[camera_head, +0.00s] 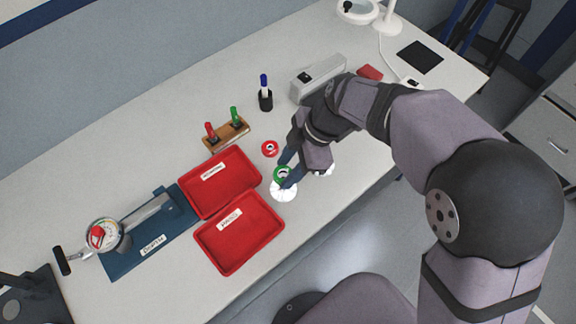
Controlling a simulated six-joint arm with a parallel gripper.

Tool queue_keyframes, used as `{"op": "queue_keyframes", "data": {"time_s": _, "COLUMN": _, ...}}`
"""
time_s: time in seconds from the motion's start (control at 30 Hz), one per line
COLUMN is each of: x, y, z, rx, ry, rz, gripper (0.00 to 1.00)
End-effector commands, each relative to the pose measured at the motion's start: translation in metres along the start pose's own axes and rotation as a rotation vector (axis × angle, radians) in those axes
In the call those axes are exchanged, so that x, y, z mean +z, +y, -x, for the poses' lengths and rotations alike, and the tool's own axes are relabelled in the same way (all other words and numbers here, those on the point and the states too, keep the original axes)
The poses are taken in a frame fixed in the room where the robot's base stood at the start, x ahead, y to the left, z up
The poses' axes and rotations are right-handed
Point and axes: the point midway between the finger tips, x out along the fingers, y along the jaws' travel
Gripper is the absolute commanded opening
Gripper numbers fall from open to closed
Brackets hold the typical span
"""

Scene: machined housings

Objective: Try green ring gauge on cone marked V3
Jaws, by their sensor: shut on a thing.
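The green ring gauge (280,174) is in my gripper (289,172), which is shut on it. A white cone-like part (284,193) shows just below the ring in the picture, near the front of the bench. The ring overlaps its upper edge; I cannot tell whether they touch or the ring is held above it. Another white part (328,170) shows to the right, mostly hidden behind my gripper and wrist. No V3 mark is readable on either part. A red ring gauge (270,149) lies on the bench just behind the gripper.
Two red labelled trays (262,222) stand to the left, close to the ring. A wooden stand (236,136) holds red and green handled gauges. A pen holder (265,101) and a grey device (318,76) stand behind. A dial gauge (102,235) sits far left.

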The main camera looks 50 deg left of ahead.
Motion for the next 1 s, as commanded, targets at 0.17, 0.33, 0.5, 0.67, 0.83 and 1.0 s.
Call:
{"op": "queue_keyframes", "data": {"time_s": 0.17, "x": 0.0001, "y": 0.0003, "z": -0.0005, "rx": 0.001, "ry": 0.000, "rz": 0.001, "gripper": 0.12}}
{"op": "queue_keyframes", "data": {"time_s": 0.33, "x": -0.0002, "y": 0.0002, "z": 0.0002, "rx": 0.001, "ry": 0.000, "rz": 0.001, "gripper": 0.12}}
{"op": "queue_keyframes", "data": {"time_s": 0.5, "x": -0.0003, "y": 0.0003, "z": 0.0004, "rx": 0.001, "ry": 0.000, "rz": 0.001, "gripper": 0.12}}
{"op": "queue_keyframes", "data": {"time_s": 0.67, "x": 0.0000, "y": 0.0003, "z": -0.0004, "rx": 0.001, "ry": 0.000, "rz": 0.000, "gripper": 0.12}}
{"op": "queue_keyframes", "data": {"time_s": 0.83, "x": 0.0011, "y": 0.0003, "z": -0.0029, "rx": 0.001, "ry": 0.000, "rz": 0.000, "gripper": 0.12}}
{"op": "queue_keyframes", "data": {"time_s": 1.0, "x": 0.0024, "y": 0.0003, "z": -0.0061, "rx": 0.001, "ry": 0.000, "rz": 0.000, "gripper": 0.12}}
